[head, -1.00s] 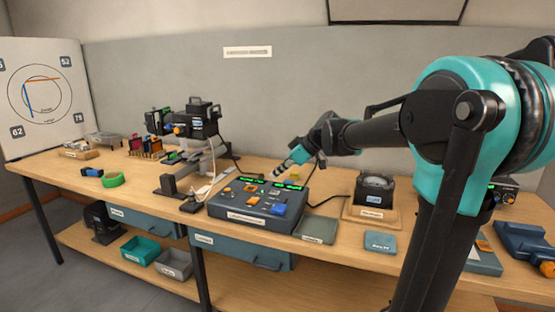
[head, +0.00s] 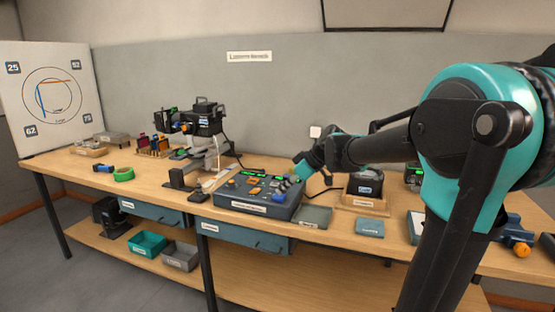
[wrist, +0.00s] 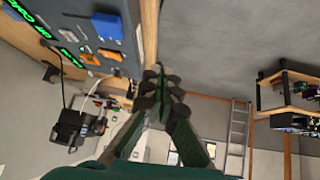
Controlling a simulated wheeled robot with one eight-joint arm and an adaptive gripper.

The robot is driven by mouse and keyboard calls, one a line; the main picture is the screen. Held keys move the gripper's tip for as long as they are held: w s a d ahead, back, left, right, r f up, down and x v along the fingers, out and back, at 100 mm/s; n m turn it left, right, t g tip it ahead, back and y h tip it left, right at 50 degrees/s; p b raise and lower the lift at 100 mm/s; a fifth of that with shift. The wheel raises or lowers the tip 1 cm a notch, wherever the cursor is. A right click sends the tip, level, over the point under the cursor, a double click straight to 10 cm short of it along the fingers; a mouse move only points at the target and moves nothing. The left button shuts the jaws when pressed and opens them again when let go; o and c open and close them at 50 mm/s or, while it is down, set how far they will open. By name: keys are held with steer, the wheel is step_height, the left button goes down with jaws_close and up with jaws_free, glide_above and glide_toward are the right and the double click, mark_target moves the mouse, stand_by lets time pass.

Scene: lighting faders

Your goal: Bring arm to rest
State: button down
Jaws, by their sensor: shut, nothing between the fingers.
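My gripper (head: 281,187) is over the right part of the lighting console (head: 258,208) in the head view, small and partly merged with the blue parts there. In the wrist view my gripper (wrist: 160,90) has its dark fingertips together with nothing between them. The console (wrist: 118,50) fills the upper left there, with a blue block (wrist: 107,27), orange buttons (wrist: 110,54) and green lit displays. The fingers appear beside the console's edge; I cannot tell whether they touch it. My arm reaches in from the right, bent at the elbow.
A grey tray (head: 314,217) and a teal box (head: 370,228) lie right of the console. A black device on a wooden base (head: 364,204) stands behind them. A dark stand with equipment (head: 207,125) is at the left. The bench's left front is mostly clear.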

steer(key=s+d+f+m+h, duration=0.3)
steer(key=s+d+f+m, duration=0.3)
steer(key=s+f, duration=0.5)
steer(key=s+d+f+m+h, duration=0.4)
steer(key=s+d+f+m, duration=0.3)
steer(key=s+d+f, duration=0.4)
steer(key=shift+s, duration=0.6)
